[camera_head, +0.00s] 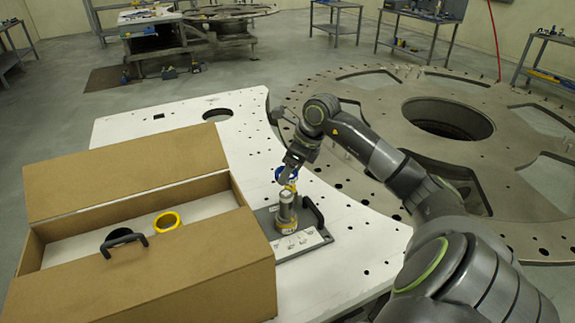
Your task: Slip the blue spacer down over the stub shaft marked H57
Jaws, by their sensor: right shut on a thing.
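My right gripper (291,163) reaches in from the right and is shut on the blue spacer (280,176). The spacer is a blue ring, seen partly behind the fingers. It appears just above the top of a grey metal stub shaft (286,213), which stands upright on a dark grey plate (264,218). Whether the ring is centred over the shaft, and the exact gap, I cannot tell. A yellowish band shows around the foot of the shaft. No H57 marking is readable at this size. My left gripper is not in view.
An open cardboard box (205,265) stands left of the plate, holding a yellow ring (168,221) and a black handled part (122,240). A black handle (314,212) rises at the plate's right side. The white perforated table (240,135) is clear behind; a large turret plate (380,97) lies beyond.

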